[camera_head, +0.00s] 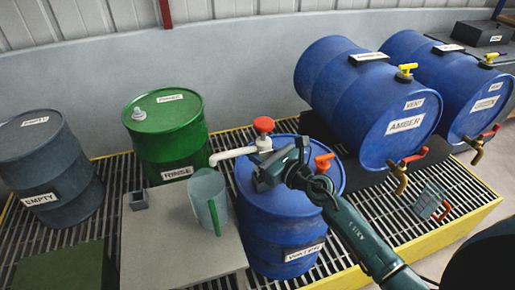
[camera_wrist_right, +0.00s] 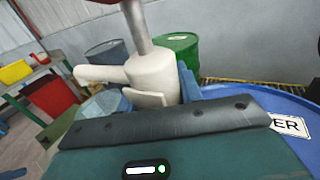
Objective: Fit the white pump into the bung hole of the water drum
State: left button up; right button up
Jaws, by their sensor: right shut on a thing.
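The white pump (camera_head: 263,144), with a red knob on top and a spout pointing left, stands roughly upright over the top of the blue water drum (camera_head: 262,226). My right gripper (camera_head: 268,168) is shut on the pump body from the right. In the right wrist view, the pump (camera_wrist_right: 152,76) sits between the fingers and its grey rod rises out of the frame. The drum's blue top (camera_wrist_right: 262,94) shows behind at right. The pump's lower end and the bung hole are hidden by the gripper, so I cannot tell whether they meet. My left gripper is not in view.
An orange fitting (camera_head: 324,161) is on the drum top, right of my gripper. A grey jug (camera_head: 205,190) with a green handle stands at left, below the spout. The green rinse drum (camera_head: 166,135) is behind. Blue amber drum (camera_head: 345,95) lies at right.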

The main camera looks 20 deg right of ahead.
jog(key=shift+f+b, duration=0.55)
jog(key=shift+f, duration=0.1)
jog(key=shift+f+b, duration=0.65)
jog(key=shift+f, duration=0.05)
jog(key=o, duration=1.3)
